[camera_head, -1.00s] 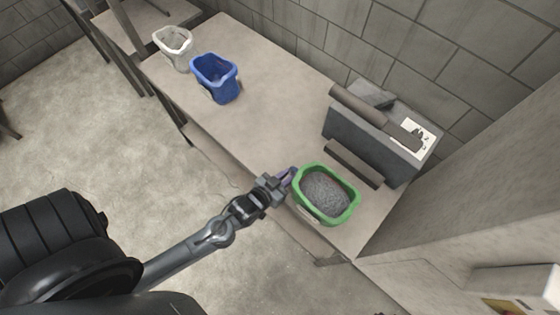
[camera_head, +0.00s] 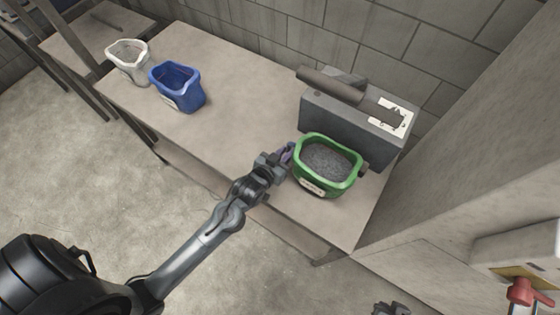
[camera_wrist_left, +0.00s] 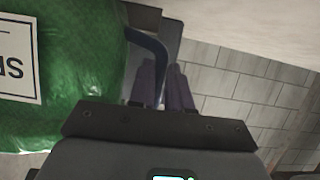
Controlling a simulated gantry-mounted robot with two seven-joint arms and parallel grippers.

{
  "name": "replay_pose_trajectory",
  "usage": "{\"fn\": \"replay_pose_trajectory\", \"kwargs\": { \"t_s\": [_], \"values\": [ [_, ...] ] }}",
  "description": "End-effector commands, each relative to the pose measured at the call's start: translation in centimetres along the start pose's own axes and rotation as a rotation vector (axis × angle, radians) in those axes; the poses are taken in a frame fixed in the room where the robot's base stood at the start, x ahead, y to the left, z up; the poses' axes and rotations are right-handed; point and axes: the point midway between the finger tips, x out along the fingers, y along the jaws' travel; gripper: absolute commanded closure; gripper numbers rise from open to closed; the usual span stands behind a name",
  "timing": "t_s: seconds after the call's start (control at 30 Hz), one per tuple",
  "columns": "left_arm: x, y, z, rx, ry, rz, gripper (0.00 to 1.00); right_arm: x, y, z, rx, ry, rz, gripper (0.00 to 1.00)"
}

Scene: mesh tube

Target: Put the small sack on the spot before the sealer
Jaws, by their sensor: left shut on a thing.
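The small sack (camera_head: 328,180) is green, open at the top and filled with grey grains, with a white label on its front. It is upright directly before the grey sealer (camera_head: 345,122) and hides most of the sealer's front ledge. I cannot tell whether its base touches the table. My left gripper (camera_head: 288,153) is shut on the sack's left edge. In the left wrist view the purple fingers (camera_wrist_left: 165,68) are beside the green sack (camera_wrist_left: 75,70). The spot is hidden or cannot be made out. My right gripper (camera_head: 391,309) shows only partly at the bottom edge.
A blue sack (camera_head: 180,88) and a white sack (camera_head: 127,62) stand on the left part of the table (camera_head: 235,105). The table between them and the sealer is clear. A block wall is behind, and a wall panel with a red handle (camera_head: 520,291) is at right.

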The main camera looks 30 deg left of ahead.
Motion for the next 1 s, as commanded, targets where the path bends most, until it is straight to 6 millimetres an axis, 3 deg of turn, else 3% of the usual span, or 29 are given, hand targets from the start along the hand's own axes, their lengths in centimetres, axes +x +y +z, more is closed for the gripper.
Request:
{"fn": "replay_pose_trajectory", "kwargs": {
  "t_s": [0.2, 0.53, 1.0],
  "values": [
    [1.3, 0.0, -0.6, -0.004, 0.006, 0.0, 1.0, 0.9, 0.0, 0.3, 0.0, 0.0, 0.0, 1.0],
    [1.8, 0.0, 0.8, -0.004, 0.006, 0.0, 1.0, 1.3, 0.1, 0.5, -0.005, -0.001, 0.004, 1.0],
    [1.9, 0.0, 1.1, -0.004, 0.007, 0.0, 1.0, 1.4, 0.2, 0.5, -0.009, -0.001, 0.007, 1.0]
  ]
}}
